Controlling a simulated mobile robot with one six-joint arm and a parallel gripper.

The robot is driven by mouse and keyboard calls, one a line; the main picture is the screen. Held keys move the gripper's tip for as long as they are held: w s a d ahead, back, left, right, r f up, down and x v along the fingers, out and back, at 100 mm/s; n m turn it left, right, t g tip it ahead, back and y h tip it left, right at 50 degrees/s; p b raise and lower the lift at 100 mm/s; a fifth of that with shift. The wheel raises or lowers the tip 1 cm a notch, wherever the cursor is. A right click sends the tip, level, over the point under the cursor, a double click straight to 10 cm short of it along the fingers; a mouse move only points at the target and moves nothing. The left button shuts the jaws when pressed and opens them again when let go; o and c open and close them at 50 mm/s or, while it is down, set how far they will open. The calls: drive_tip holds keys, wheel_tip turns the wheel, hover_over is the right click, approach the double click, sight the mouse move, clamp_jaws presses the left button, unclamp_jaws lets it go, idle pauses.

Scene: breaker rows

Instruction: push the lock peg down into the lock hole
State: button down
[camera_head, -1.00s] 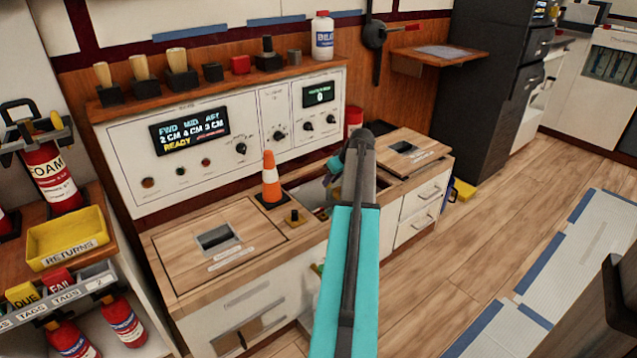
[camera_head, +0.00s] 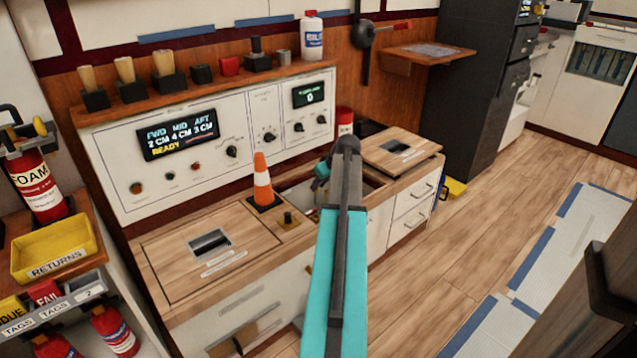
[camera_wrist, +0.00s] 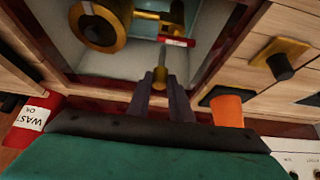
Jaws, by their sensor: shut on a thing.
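A dark peg stands up from a small brass plate beside the open well, and looks like the lock peg (camera_head: 288,219). It also shows at the upper right of the wrist view (camera_wrist: 281,66), apart from my gripper. I cannot make out a lock hole. My gripper (camera_wrist: 160,85) is shut on a yellow-ended rod (camera_wrist: 160,72) over the open well. The rod's thin grey shaft runs toward a red-and-white strip (camera_wrist: 177,42) in the well. In the head view, my arm hides the fingers and the held end.
An orange cone (camera_head: 262,182) stands next to the peg's plate. Brass ring-shaped parts (camera_wrist: 98,25) lie in the well. A wooden lid panel (camera_head: 170,256) is at left and another (camera_head: 385,148) at right. A red container (camera_wrist: 32,120) is close by.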

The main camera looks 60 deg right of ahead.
wheel_tip(320, 180, down, 5)
drive_tip(key=shift+f+b, duration=0.1)
drive_tip(key=shift+b, duration=0.6)
idle(0.8)
drive_tip(key=shift+f+b, duration=0.6)
drive_tip(key=shift+f, duration=1.75)
drive_tip(key=c, duration=1.5)
unclamp_jaws()
drive_tip(key=p+v, duration=0.4)
drive_tip(key=v, duration=1)
drive_tip(key=shift+f+p, duration=0.1)
drive_tip(key=shift+p, duration=0.25)
